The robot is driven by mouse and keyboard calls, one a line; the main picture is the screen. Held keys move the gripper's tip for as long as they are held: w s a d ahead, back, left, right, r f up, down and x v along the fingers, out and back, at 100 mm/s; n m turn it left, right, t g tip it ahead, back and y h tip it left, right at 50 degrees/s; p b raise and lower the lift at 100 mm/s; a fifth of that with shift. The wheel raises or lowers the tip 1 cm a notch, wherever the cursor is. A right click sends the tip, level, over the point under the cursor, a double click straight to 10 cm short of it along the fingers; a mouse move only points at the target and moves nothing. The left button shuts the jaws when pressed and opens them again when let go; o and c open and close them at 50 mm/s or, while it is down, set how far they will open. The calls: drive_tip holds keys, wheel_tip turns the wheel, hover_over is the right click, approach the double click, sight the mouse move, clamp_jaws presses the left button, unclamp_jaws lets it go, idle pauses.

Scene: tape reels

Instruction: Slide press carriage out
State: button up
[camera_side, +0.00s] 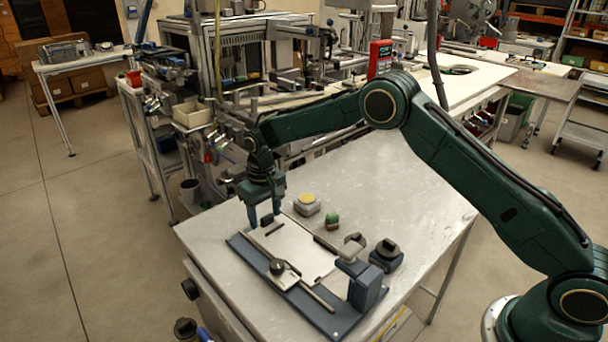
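The press fixture stands on a blue baseplate (237,243) on the metal table. A pale flat plate (312,250), which looks like the carriage, lies on it between thin rails, with dark bars on top. A blue block (367,288) stands at the fixture's right end, with a grey rounded part (352,246) behind it. A black knob (277,267) sits on a small plate at the front rail. My gripper (265,214) points down at the plate's far left end. Its two blue fingers are apart, with a small dark piece low between them; contact is unclear.
A grey block with a yellow top (307,204), a small green-topped piece (332,221) and a dark block with a black knob (386,254) stand behind the fixture. The table's back right (410,190) is clear. A machine bench stands beyond the left edge.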

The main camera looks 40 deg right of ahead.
drive_tip(key=shift+s, duration=0.15)
wheel_tip(320, 180, up, 14)
drive_tip(key=shift+f, duration=0.15)
idle(0.8)
drive_tip(key=s+d+r+t, duration=0.1)
drive_tip(key=s+d+r, duration=0.2)
drive_tip(key=s+r, duration=0.55)
drive_tip(key=s+d+r+t, duration=0.2)
drive_tip(key=s+d+r, duration=0.2)
drive_tip(key=s+r, duration=0.4)
drive_tip(key=s+d+f+t, duration=0.1)
drive_tip(key=s+f, duration=0.1)
drive_tip(key=s, duration=1)
drive_tip(key=s+d+f+t, duration=0.1)
drive_tip(key=s+d+f, duration=0.1)
drive_tip(key=s, duration=1)
drive_tip(key=shift+s+d+f, duration=0.25)
drive_tip(key=shift+s+f, duration=0.05)
drive_tip(key=shift+f, duration=0.05)
